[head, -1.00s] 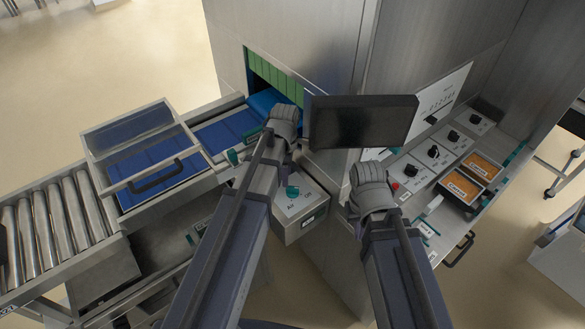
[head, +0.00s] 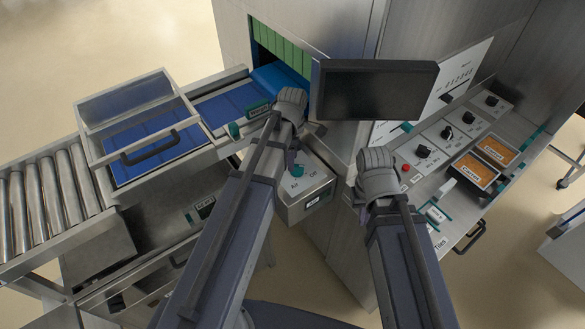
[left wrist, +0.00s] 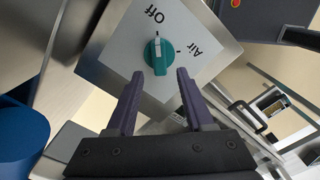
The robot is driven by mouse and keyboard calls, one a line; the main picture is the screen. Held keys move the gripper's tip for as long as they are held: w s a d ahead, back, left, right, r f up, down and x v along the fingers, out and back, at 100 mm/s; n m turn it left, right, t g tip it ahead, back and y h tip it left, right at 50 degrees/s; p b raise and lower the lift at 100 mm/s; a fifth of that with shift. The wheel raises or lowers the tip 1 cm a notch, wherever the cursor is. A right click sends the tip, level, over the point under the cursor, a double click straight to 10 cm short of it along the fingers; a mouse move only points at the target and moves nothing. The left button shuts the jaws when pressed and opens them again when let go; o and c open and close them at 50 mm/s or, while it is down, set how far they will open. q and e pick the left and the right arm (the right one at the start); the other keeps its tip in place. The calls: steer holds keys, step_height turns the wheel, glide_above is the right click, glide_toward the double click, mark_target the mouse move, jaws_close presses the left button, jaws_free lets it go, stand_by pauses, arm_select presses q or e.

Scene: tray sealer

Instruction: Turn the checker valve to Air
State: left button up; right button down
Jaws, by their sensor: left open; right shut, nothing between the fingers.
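The checker valve is a teal knob (left wrist: 157,55) on a pale plate marked "Off" and "Air" (left wrist: 205,52). Its white mark points toward "Off". In the head view the knob (head: 297,170) is on a small box, just right of my left forearm. My left gripper (left wrist: 159,88) is open, its two fingers spread just short of the knob, with nothing between them. In the head view its fingertips are hidden behind my wrist. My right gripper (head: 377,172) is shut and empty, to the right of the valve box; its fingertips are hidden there.
A dark screen (head: 375,90) stands above and behind the valve box. A panel with black knobs (head: 447,132) and orange-filled containers (head: 495,151) is at the right. A clear-sided guard with a handle (head: 150,147) and rollers (head: 48,200) are at the left.

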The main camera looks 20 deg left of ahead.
arm_select(q)
step_height(320, 180, down, 2)
steer(key=shift+f+b, duration=0.1)
steer(key=shift+b, duration=0.55)
jaws_close()
